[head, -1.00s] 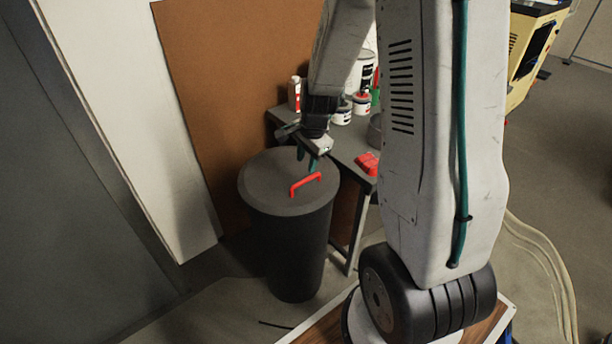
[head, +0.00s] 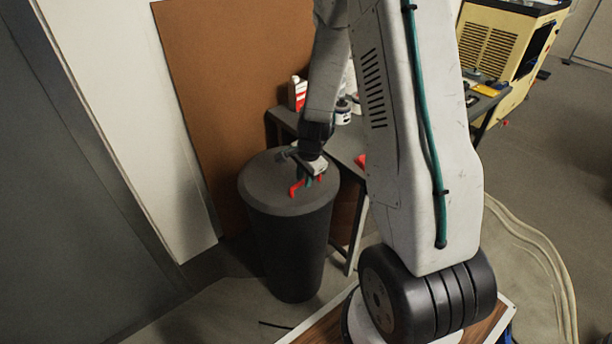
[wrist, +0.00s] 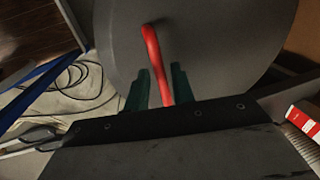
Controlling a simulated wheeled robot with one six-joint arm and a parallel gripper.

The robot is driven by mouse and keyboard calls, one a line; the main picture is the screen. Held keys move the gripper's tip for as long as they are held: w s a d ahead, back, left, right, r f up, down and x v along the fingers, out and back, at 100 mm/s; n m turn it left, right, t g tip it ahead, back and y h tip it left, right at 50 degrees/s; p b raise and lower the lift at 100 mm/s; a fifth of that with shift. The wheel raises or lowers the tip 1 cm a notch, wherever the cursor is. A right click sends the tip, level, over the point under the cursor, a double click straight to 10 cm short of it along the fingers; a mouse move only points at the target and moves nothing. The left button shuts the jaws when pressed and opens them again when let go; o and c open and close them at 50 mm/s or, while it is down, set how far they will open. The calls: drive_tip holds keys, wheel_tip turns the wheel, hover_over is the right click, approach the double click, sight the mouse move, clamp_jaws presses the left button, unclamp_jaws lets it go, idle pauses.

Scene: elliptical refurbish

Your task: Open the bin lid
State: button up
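The bin (head: 287,258) is a tall dark grey cylinder standing on the floor. Its round grey lid (head: 262,180) lies flat on top, with a red handle (head: 294,190) in the middle. My gripper (head: 308,179) is pointing down at the handle and hides part of it in the head view. In the wrist view the red handle (wrist: 153,55) runs between my two green fingertips (wrist: 160,88). The fingers stand apart on either side of it, with a gap visible at the left finger; contact on the right side is hard to tell.
A grey workbench (head: 345,148) with cans and a red-and-white bottle (head: 298,92) stands behind and right of the bin. A brown board (head: 215,80) and a white panel (head: 150,130) lean at the left. Cables (wrist: 85,85) lie on the floor.

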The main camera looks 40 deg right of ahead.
clamp_jaws()
drive_tip(key=shift+d, duration=0.1)
drive_tip(key=shift+w+r, duration=0.1)
drive_tip(key=shift+r, duration=0.05)
